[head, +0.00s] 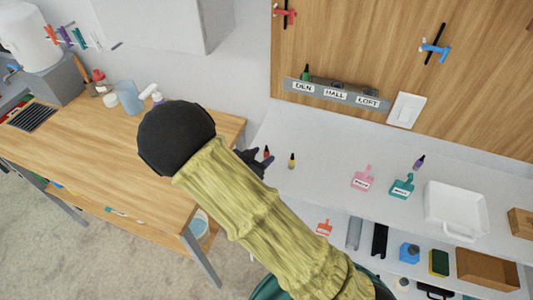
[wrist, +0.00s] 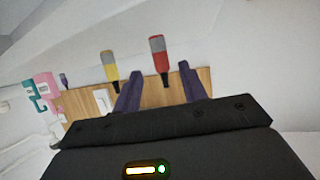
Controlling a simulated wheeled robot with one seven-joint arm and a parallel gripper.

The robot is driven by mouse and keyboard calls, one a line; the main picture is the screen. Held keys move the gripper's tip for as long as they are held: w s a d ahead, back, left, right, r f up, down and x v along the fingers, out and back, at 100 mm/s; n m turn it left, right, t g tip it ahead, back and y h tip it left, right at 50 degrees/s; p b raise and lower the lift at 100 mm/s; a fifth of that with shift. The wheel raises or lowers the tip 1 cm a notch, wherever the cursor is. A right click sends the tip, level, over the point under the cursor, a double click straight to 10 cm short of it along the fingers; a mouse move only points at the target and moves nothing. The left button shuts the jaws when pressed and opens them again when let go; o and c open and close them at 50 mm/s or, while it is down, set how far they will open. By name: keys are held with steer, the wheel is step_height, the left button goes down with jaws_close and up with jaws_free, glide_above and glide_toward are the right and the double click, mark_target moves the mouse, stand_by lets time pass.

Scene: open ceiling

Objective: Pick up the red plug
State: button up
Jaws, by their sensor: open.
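The red plug (head: 266,153) stands on the white counter in the head view, close beside my gripper (head: 256,163), which partly hides it. In the wrist view the red plug (wrist: 160,58), with a grey end and a dark tip, shows between the two purple fingers of my gripper (wrist: 159,70). The fingers are apart, with a visible gap on each side of the plug. I cannot tell how deep the plug sits between them.
A yellow plug (head: 292,162) stands just right of the red one; in the wrist view it is close outside the left finger (wrist: 110,66). Pink (head: 363,180) and teal (head: 402,187) tags, a purple plug (head: 419,162) and a white tray (head: 456,208) lie farther right. A labelled rack (head: 333,93) is on the wall.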

mark_target(265, 152)
steer(key=x, duration=0.3)
steer(key=shift+w+d+p, duration=0.1)
steer(key=shift+w+p, duration=0.2)
steer(key=shift+w, duration=0.2)
steer(key=shift+c, duration=0.4)
jaws_close()
